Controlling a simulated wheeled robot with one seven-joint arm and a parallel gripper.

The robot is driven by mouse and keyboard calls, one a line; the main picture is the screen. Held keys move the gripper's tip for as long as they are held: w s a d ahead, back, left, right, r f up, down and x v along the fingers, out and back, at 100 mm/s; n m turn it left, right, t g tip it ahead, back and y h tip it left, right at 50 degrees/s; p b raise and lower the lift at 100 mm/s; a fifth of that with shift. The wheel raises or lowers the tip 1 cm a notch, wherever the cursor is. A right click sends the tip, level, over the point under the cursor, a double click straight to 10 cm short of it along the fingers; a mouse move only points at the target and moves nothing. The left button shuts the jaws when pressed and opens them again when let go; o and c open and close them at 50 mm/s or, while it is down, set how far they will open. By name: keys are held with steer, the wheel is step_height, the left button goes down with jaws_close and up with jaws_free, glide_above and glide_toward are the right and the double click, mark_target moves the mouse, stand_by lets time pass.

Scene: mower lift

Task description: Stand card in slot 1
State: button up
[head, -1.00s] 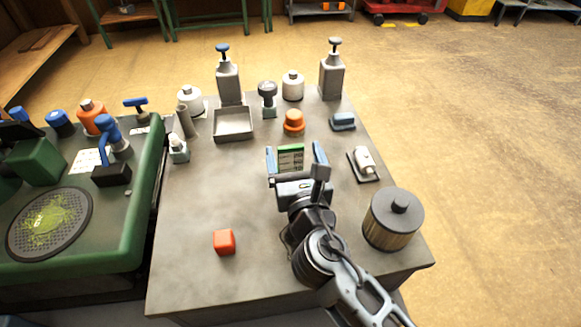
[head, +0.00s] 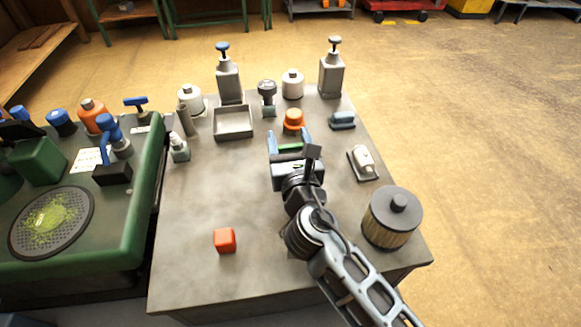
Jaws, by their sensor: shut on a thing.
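My gripper (head: 289,143) is over the middle of the grey table, pointing away from me. Its two blue fingers are drawn in on the card (head: 289,156), which is mostly hidden by the gripper body. Only a thin dark and greenish part of it shows between the fingers. Whether the card touches the table cannot be told. I cannot make out a numbered slot; the gripper and arm hide part of the table.
An orange knob (head: 293,119) stands just beyond the fingers. The left-centre of the table (head: 205,195) is clear.

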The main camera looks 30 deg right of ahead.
steer(key=shift+r, duration=0.1)
steer(key=c, duration=0.7)
